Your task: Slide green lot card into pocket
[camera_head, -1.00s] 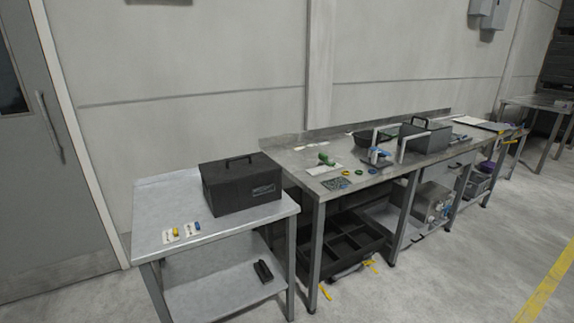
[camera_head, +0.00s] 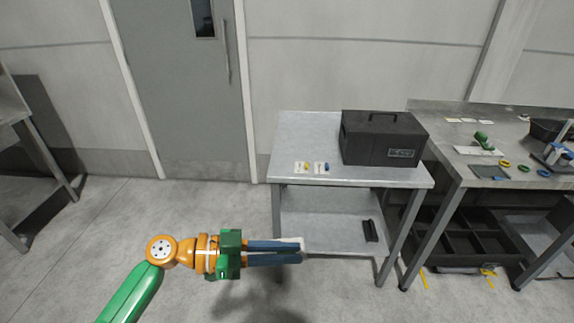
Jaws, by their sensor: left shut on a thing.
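My left gripper (camera_head: 299,252) reaches in from the lower left, over the floor and in front of the small table's lower shelf. Its two blue fingers are close together, shut on a small pale thing (camera_head: 301,243) that shows at the tips. Most of that thing is hidden, and I cannot tell whether it is the green lot card. I cannot make out a pocket. A green item (camera_head: 484,139) rests on a white sheet (camera_head: 466,150) on the long bench. My right gripper is out of view.
The small metal table (camera_head: 300,139) holds a black case (camera_head: 382,139) and two white cards with yellow (camera_head: 307,165) and blue (camera_head: 326,167) pieces. A black item (camera_head: 370,231) lies on its lower shelf. The long bench (camera_head: 440,157) stands at right. Open floor lies at left.

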